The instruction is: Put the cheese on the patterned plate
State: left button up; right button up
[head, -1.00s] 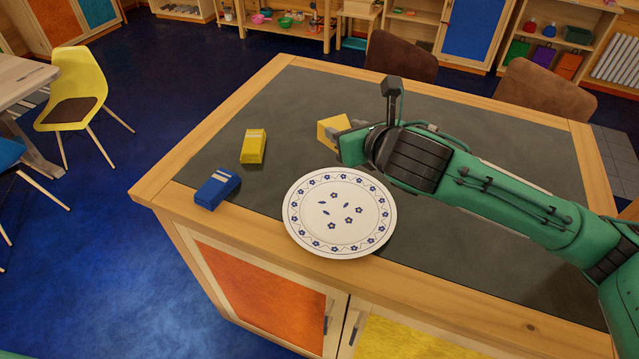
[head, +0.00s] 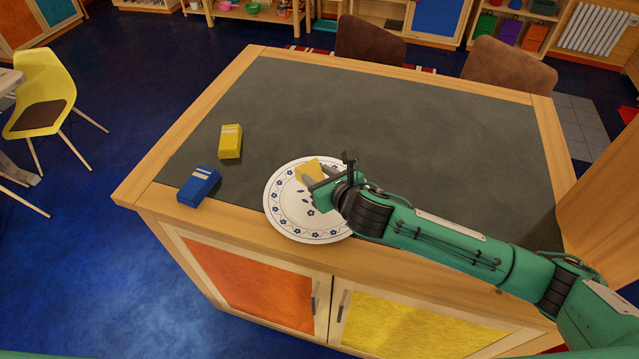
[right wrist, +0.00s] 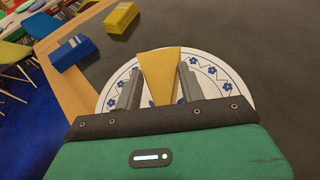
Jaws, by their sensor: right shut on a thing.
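The cheese (head: 308,171) is a yellow wedge held in my right gripper (head: 319,182). The right wrist view shows the cheese (right wrist: 159,72) between the two grey fingers, over the plate. The patterned plate (head: 284,214) is white with blue flowers and lies near the front edge of the counter; it also fills the middle of the right wrist view (right wrist: 222,78). My gripper and arm hide the plate's right part. I cannot tell whether the cheese touches the plate. My left gripper is not in view.
The counter behind and right of the plate is clear. Brown chairs (head: 368,42) stand behind the counter.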

jog(key=shift+f, duration=0.5)
jog(key=shift+f+p, duration=0.45)
jog(key=shift+f, duration=1.1)
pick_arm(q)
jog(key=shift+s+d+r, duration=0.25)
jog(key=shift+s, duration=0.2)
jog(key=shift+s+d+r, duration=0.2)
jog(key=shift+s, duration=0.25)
pick_arm(e)
jog(key=o, duration=1.1)
jog(key=shift+f, duration=0.1)
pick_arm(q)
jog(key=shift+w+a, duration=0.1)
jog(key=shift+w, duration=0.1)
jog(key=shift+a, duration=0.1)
pick_arm(e)
jog(key=shift+s+d+r, duration=0.2)
jog(key=shift+s+d, duration=0.05)
jog(key=shift+s, duration=0.15)
pick_arm(q)
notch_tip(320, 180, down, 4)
jog(key=b, duration=0.3)
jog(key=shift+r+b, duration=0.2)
jog(key=shift+b, duration=0.1)
pick_arm(e)
jog(key=v, duration=1.1)
